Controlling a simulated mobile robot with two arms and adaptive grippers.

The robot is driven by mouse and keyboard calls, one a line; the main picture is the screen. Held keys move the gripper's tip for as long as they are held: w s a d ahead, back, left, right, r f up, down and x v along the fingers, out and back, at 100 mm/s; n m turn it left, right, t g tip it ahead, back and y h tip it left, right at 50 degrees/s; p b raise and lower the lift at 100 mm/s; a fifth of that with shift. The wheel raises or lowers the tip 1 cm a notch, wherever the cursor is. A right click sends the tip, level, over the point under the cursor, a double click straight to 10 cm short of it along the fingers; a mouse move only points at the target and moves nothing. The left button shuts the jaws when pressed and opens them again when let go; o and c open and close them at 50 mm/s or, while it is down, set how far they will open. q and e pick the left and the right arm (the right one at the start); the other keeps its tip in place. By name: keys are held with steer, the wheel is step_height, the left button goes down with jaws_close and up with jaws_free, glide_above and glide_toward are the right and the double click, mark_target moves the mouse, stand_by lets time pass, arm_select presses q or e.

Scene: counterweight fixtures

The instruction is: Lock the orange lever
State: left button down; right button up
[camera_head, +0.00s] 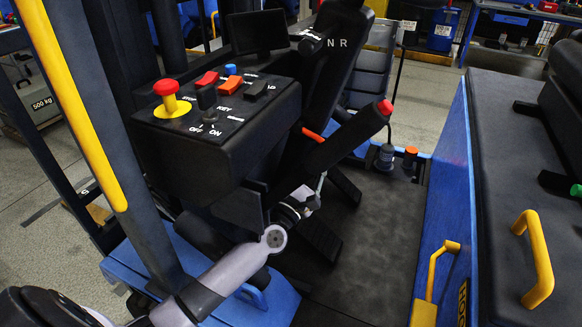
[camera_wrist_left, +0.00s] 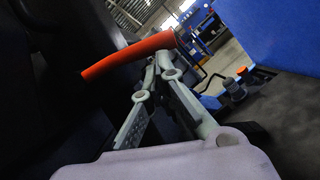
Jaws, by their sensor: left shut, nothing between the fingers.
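The orange lever (camera_wrist_left: 128,55) is a slanted bar across the upper middle of the left wrist view. In the head view only a short orange piece (camera_head: 312,134) shows beside a black bar, which seems to hide the rest. My left gripper (camera_head: 321,182) reaches in under the control box, beside the black bar. In the left wrist view its fingers (camera_wrist_left: 159,62) come together just under the orange lever, shut and empty. I cannot tell whether the tips touch the lever. My right gripper is not in view.
The black control box (camera_head: 215,135) with a red mushroom button (camera_head: 166,88) stands above my left forearm. A thick black bar with a red tip (camera_head: 385,107) slants beside the gripper. A blue side panel (camera_head: 447,190) bounds the dark floor on the right.

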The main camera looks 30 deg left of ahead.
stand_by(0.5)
arm_select(q)
steer(key=v, duration=1.2)
stand_by(0.3)
